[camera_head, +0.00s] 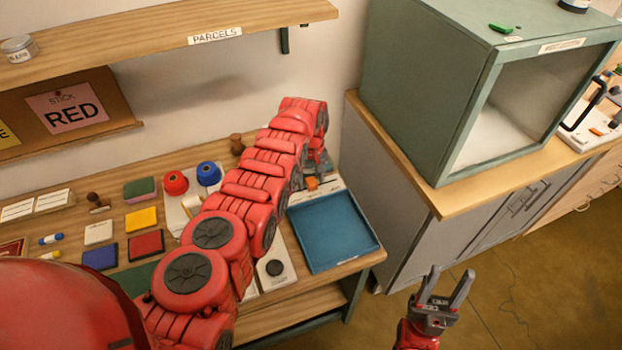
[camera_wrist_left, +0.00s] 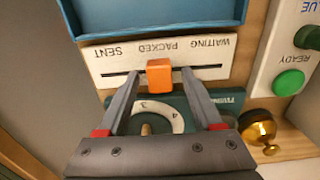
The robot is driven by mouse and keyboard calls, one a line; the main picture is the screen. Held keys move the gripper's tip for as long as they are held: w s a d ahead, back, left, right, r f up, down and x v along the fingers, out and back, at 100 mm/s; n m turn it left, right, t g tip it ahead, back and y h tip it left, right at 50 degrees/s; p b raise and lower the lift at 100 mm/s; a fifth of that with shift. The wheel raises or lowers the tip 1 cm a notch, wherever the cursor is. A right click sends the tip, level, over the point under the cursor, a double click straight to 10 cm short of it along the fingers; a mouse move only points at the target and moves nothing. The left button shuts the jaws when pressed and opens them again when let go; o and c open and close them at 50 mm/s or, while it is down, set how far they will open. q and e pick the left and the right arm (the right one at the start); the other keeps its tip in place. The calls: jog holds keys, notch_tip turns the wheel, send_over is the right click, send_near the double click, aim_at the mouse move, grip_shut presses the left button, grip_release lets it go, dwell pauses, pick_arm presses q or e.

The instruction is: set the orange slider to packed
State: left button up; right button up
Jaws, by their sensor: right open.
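The orange slider (camera_wrist_left: 159,73) sits on a slotted white strip (camera_wrist_left: 100,66) marked SENT, PACKED and WAITING, which reads upside down in the left wrist view. The slider stands beside the word PACKED. My left gripper (camera_wrist_left: 159,78) is open, with one finger on each side of the slider and a gap to each. In the head view the orange slider (camera_head: 311,183) shows small below my left gripper (camera_head: 318,168), partly hidden by the arm. My right gripper (camera_head: 445,286) is open and empty, off the table's right end.
A blue tray (camera_head: 335,232) lies right beside the strip. A dial (camera_wrist_left: 150,112), a brass knob (camera_wrist_left: 258,130) and a green READY button (camera_wrist_left: 288,82) are close by. A green cabinet (camera_head: 420,90) stands to the right. Floor is clear around my right gripper.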

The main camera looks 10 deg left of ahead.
pick_arm(q)
jog(key=shift+r+p, duration=0.4)
jog(key=shift+r, duration=0.25)
notch_tip(320, 180, up, 10)
jog(key=b, duration=0.2)
notch_tip(320, 180, up, 6)
jog(key=p, duration=0.2)
send_over(311, 180)
jog(key=shift+s+d, duration=0.1)
jog(key=shift+s, duration=0.1)
